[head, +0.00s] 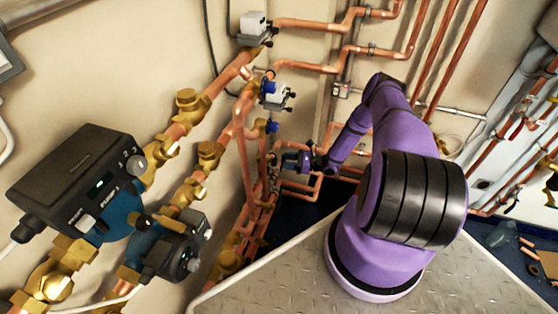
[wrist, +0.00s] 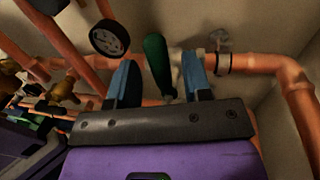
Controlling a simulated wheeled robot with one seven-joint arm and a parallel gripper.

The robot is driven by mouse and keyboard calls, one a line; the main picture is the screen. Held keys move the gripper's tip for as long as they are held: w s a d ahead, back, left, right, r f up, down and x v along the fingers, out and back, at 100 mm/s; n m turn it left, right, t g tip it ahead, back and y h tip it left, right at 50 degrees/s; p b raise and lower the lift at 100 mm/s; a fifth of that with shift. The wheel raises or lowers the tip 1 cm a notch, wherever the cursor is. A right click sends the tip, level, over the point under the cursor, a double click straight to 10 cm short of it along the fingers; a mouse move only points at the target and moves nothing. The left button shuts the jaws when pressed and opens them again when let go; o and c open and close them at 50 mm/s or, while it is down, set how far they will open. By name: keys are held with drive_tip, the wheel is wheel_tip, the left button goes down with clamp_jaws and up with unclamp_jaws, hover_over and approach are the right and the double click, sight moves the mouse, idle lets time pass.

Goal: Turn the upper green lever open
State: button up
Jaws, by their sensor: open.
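A green lever (wrist: 159,65) shows in the wrist view, attached at a fitting on a horizontal copper pipe. My gripper (wrist: 160,80) is open, with one blue-faced finger on each side of the lever. The lever stands between the fingers, nearer the left one, and I cannot tell whether either finger touches it. In the head view my gripper (head: 290,161) is at the pipes low on the wall, and the lever there is too small to make out. A second green part (wrist: 45,123) shows at the lower left of the wrist view.
A round black knob or gauge (wrist: 109,38) is close to the left finger. Copper pipes (wrist: 275,64) run beside and behind the gripper. In the head view a black pump unit (head: 80,178) and brass valves stand at left, and a metal plate (head: 300,280) lies in front.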

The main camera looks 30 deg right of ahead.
drive_tip(key=shift+x, duration=1.9)
drive_tip(key=shift+c, duration=0.2)
clamp_jaws()
